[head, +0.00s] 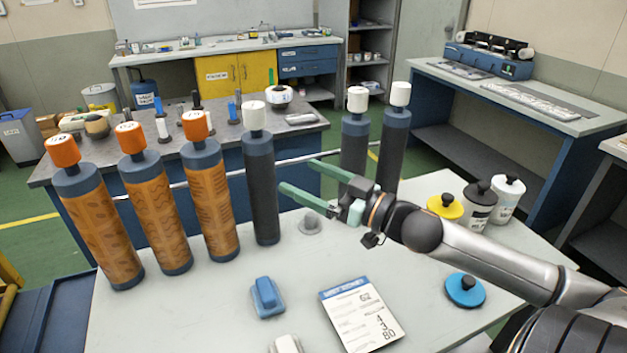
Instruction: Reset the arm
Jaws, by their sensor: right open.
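My right arm comes in from the right, and its green-fingered gripper (298,175) is open and empty above the pale table (210,300). Its fingers point left toward a dark roller with a white cap (261,185); I cannot tell how far short of it they stop. Two more dark rollers with white caps, one left (354,145) and one right (391,150), stand behind the gripper, partly hidden by it. My left gripper is not in view.
Three orange patterned rollers (100,225) stand at the left. A blue block (267,297), a printed card (360,314), a blue round lid (465,290) and several small jars (480,208) are on the table. A grey stub (311,224) sits below the fingers.

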